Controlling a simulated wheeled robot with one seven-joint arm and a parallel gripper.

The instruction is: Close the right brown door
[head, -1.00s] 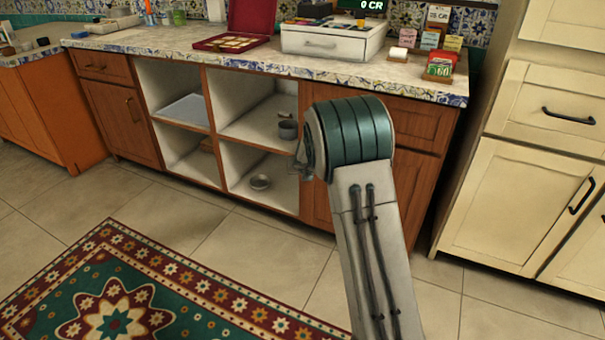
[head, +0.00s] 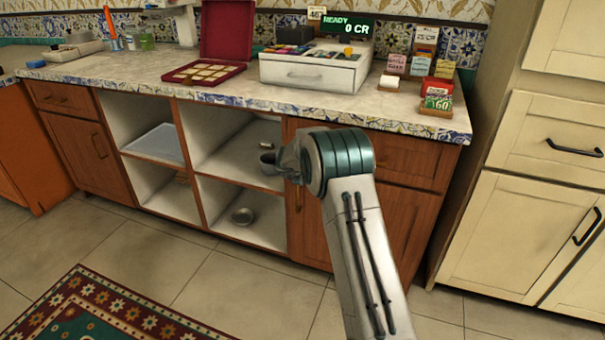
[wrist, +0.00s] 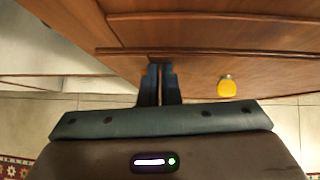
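The right brown door (head: 408,232) is at the right end of the wooden cabinet under the counter, below a brown drawer front (head: 405,160). My arm covers much of it. The visible parts look about flush with the cabinet front; any small gap is hidden. In the wrist view, brown wood panels (wrist: 230,48) fill the top of the picture. My gripper (wrist: 161,68) points at the wood, its two dark fingers close together with nothing visible between them. Its tips are at or very near a wooden edge; contact is unclear. In the head view my arm hides most of the gripper.
A cream cabinet (head: 510,230) stands at the right. A small yellow round thing (wrist: 227,87) shows beside the fingers. A patterned rug (head: 90,310) lies on the tiled floor.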

